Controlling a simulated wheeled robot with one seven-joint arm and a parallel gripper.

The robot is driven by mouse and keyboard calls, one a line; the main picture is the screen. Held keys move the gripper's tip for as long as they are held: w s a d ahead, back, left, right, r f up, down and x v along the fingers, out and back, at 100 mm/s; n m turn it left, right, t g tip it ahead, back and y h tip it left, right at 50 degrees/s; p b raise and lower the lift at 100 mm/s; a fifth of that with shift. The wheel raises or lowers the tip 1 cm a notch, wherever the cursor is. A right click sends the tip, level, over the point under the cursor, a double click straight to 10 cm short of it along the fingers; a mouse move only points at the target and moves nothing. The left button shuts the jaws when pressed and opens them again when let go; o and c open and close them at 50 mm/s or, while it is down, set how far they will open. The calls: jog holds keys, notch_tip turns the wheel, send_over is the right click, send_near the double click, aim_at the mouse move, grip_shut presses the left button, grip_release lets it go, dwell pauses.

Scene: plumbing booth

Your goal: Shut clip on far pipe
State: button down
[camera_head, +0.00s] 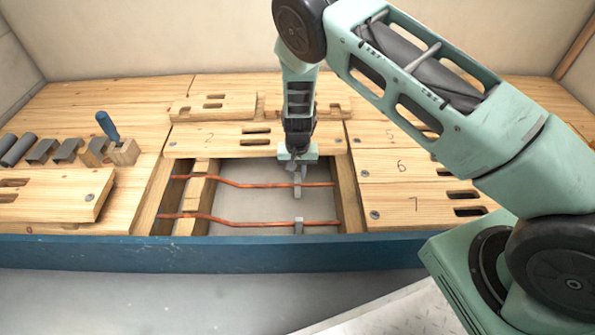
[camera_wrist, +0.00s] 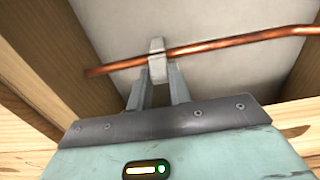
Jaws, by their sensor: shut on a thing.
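The far copper pipe (camera_head: 245,185) crosses the open floor bay, with a kink near its left end. A grey clip (camera_head: 298,191) sits on it right of the middle. In the wrist view the pipe (camera_wrist: 235,43) passes through or behind the pale clip (camera_wrist: 157,47); I cannot tell whether the clip is latched. My gripper (camera_head: 297,168) reaches down over the bay from its far side. Its two grey fingers (camera_wrist: 159,76) are shut on the clip, one on each side. The fingertips are partly hidden behind the clip in the wrist view.
A near copper pipe (camera_head: 260,222) runs parallel, with its own grey clip (camera_head: 298,227). Wooden joists and numbered boards (camera_head: 225,136) border the bay. A blue-handled tool (camera_head: 108,127) and several dark grey pieces (camera_head: 40,150) lie at left. A blue beam (camera_head: 180,254) edges the front.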

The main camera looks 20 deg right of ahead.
jog(key=shift+s, duration=0.1)
jog(key=shift+s+a+t+h+p, duration=0.15)
jog(key=shift+s+t+h+p, duration=0.25)
jog(key=shift+t+p, duration=0.65)
jog(key=shift+s+a+f+t+h+p, duration=0.1)
jog(key=shift+s+f+t+h+p, duration=0.25)
jog(key=shift+t, duration=0.6)
jog(key=shift+s+a+f+t+h+p, duration=0.15)
jog(key=shift+s+t+h+p, duration=0.2)
jog(key=shift+t, duration=0.55)
jog(key=c, duration=1.3)
grip_release()
jog(key=p+v, duration=0.8)
jog(key=v, duration=0.9)
jog(key=shift+s+d, duration=0.15)
jog(key=shift+s, duration=0.15)
